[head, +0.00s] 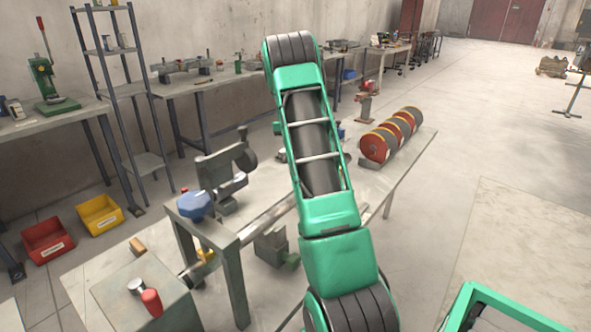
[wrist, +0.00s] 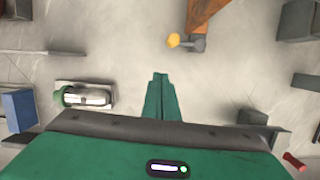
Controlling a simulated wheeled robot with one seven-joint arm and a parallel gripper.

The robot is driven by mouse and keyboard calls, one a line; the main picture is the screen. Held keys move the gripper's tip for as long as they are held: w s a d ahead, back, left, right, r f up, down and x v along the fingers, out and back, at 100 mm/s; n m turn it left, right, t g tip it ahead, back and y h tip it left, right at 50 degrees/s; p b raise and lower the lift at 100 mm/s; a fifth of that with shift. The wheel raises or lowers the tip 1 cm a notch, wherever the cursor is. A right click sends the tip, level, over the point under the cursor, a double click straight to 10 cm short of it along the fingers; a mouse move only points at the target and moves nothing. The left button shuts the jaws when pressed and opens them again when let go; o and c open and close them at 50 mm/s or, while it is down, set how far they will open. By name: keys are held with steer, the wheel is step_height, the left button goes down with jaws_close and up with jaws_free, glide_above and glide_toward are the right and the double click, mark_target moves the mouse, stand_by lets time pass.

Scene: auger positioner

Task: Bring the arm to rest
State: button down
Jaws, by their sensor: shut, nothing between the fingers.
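My gripper (wrist: 160,77) shows in the wrist view as two green fingers close together, pointing up the picture from the green wrist body. It is shut and holds nothing. The fingertips are over bare grey floor or surface and seem apart from any object. In the head view my green arm with dark joints runs from the bottom up through the middle. My gripper itself cannot be made out there.
A red-handled tool (head: 151,302) is at lower left.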

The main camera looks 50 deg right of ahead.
steer(key=v, duration=0.6)
steer(key=shift+w+a, duration=0.3)
steer(key=s+a+r+m+t, duration=0.15)
steer(key=s+a+r, duration=0.25)
steer(key=s+a, duration=0.45)
steer(key=s+a+r+m, duration=0.2)
steer(key=s+a+r, duration=0.2)
steer(key=s+a, duration=0.45)
steer(key=s+a+f+m, duration=0.1)
steer(key=s+a+f, duration=0.2)
steer(key=s+a, duration=0.4)
steer(key=s+a+f+m+t, duration=0.1)
steer(key=s+a+f+m, duration=0.1)
steer(key=s+a, duration=0.5)
steer(key=s+f, duration=0.1)
steer(key=s, duration=0.3)
steer(key=shift+s+f, duration=0.15)
steer(key=shift+s, duration=0.25)
